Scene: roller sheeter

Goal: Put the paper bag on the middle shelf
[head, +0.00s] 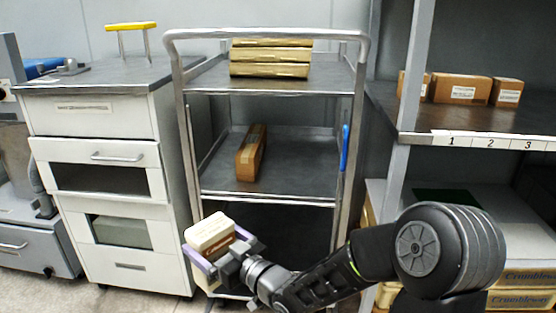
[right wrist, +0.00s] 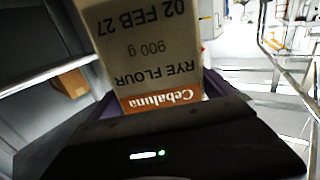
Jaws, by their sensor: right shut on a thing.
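The paper bag (head: 209,231), cream with a brown band, is held in my right gripper (head: 222,251) in front of the steel trolley's lower part. In the right wrist view the bag (right wrist: 150,45) shows printed text reading rye flour, 900 g, and fills the space between the purple fingers. The trolley's middle shelf (head: 300,172) is above and behind the bag, with free surface on its right. The bag is apart from that shelf. My left gripper is not in view.
A brown box (head: 251,152) stands on the middle shelf, left of centre. Gold packs (head: 270,62) are stacked on the top shelf. A white drawer cabinet (head: 100,180) stands left. A rack with small cartons (head: 460,90) is right. A blue item (head: 345,147) hangs at the trolley's right post.

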